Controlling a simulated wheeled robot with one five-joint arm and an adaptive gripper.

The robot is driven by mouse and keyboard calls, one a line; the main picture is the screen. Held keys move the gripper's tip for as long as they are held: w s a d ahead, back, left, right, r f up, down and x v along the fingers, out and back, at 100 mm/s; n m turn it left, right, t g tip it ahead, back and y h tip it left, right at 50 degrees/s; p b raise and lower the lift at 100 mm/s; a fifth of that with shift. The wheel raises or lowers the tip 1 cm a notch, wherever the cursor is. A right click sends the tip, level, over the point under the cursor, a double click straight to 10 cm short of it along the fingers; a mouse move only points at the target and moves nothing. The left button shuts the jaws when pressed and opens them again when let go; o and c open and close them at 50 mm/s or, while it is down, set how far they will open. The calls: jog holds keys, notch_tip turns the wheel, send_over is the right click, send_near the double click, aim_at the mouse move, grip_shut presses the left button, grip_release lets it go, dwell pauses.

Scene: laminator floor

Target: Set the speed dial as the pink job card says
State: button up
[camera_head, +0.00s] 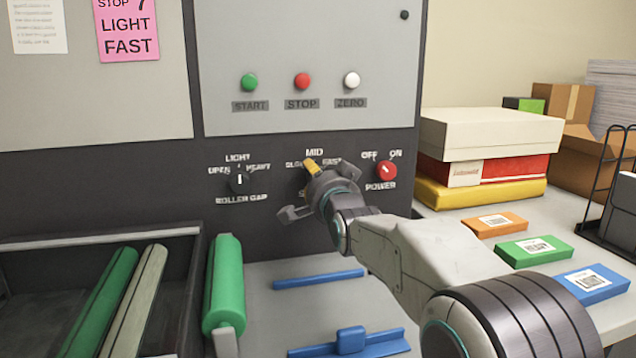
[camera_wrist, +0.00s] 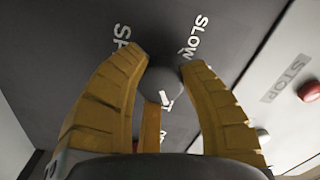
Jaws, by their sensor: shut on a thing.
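The pink job card (camera_head: 127,30) hangs at the upper left, cut off at the top; its readable lines say STOP 7, LIGHT and FAST. The speed dial sits on the dark panel under the labels SLOW, MID and FAST, mostly hidden behind my gripper (camera_head: 312,170) in the head view. In the wrist view the dial (camera_wrist: 150,78) is a dark round knob between the yellow fingers of my gripper (camera_wrist: 160,68), which is shut on it. A short white mark shows at the knob's lower side; I cannot tell which setting it points to.
The roller gap dial (camera_head: 240,180) is to the left and the red power dial (camera_head: 386,171) close to the right. Start (camera_head: 249,82), stop (camera_head: 302,81) and zero (camera_head: 351,80) buttons are above. A green roller (camera_head: 224,285) and blue bars are below. Boxes stand right.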

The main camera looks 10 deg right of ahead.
dwell(0.5)
jog(key=o, duration=0.9)
jog(key=shift+w+a+f, duration=0.1)
jog(key=o, duration=0.3)
jog(key=s, duration=1.2)
jog(key=shift+s, duration=0.1)
jog(key=s+f+n+g+p, duration=0.1)
jog(key=s+n+g+p, duration=0.3)
jog(key=s+p, duration=0.3)
jog(key=s+f+n+g+p, duration=0.1)
jog(key=s+n+g+p, duration=0.3)
jog(key=s+p, duration=0.4)
jog(key=s+f+n+g+p, duration=0.1)
jog(key=s+n+g+p, duration=0.2)
jog(key=s, duration=1)
jog(key=shift+f+n+g+p, duration=0.15)
jog(key=shift+n+g+p, duration=0.25)
jog(key=shift+g+p, duration=1.65)
